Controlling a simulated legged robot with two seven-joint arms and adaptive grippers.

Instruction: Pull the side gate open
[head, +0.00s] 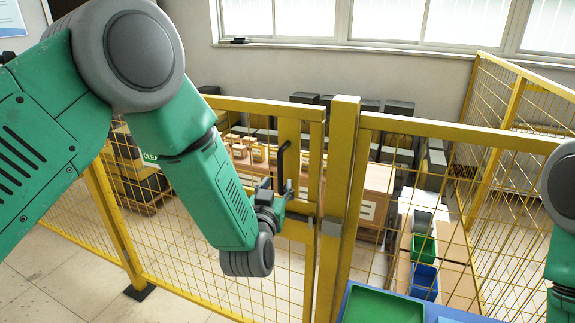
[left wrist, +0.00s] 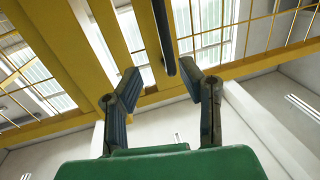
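The side gate (head: 266,103) is a yellow frame with wire mesh, and it stands in line with the yellow post (head: 341,150) beside it, looking shut. A black upright bar handle (head: 281,160) is on the gate's right-hand side. My left gripper (head: 277,187) is at the handle's lower end, partly hidden by my own wrist. In the left wrist view my left gripper (left wrist: 161,74) is open, its two fingers spread apart. The handle (left wrist: 163,35) shows between them, its end near the fingertips; I see no finger touching it. My right gripper is out of view.
Yellow mesh fencing (head: 440,130) continues right of the post. Behind it are a wooden bench (head: 375,178), dark boxes and a blue bin (head: 424,281). A green tray (head: 382,305) is at the bottom, near side. Tiled floor (head: 60,285) is open at the lower left.

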